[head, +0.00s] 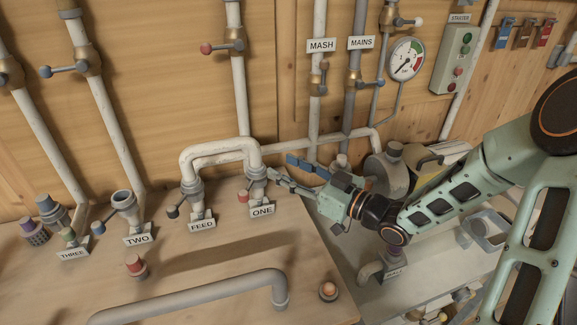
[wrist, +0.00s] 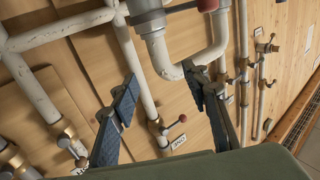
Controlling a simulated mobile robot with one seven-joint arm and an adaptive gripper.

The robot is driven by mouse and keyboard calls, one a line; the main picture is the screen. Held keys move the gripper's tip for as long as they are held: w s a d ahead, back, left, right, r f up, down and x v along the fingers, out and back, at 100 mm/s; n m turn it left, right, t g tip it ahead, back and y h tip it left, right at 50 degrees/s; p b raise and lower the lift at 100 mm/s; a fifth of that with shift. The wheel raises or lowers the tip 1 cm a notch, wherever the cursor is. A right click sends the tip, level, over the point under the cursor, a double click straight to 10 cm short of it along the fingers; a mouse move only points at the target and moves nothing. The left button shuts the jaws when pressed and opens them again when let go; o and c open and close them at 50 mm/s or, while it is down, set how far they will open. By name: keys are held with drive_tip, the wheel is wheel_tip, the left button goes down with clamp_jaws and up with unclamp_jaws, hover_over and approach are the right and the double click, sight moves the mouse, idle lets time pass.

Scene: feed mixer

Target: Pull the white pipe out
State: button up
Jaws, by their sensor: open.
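The white pipe (head: 220,150) is a U-shaped bridge, its two ends seated in the grey couplings marked FEED (head: 190,190) and ONE (head: 257,180). In the wrist view the pipe's bend (wrist: 172,68) shows at the top middle. My gripper (head: 279,168) is open and empty, just right of the ONE end in the head view. In the wrist view its blue-padded fingers are spread wide (wrist: 160,82). The right finger overlaps the bend in the picture; I cannot tell whether it touches.
A grey pipe (head: 190,297) lies along the bench front. Coupling TWO (head: 124,203) stands open at left; THREE (head: 72,238) is further left. Wall pipes with valves, a gauge (head: 405,60) and a starter box (head: 455,58) are behind. A rounded grey machine part (head: 388,175) is close behind my gripper.

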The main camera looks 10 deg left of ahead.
sight(260, 155)
drive_tip(key=p+x, duration=0.1)
drive_tip(key=x, duration=0.9)
drive_tip(key=shift+a, duration=0.15)
clamp_jaws()
idle(0.4)
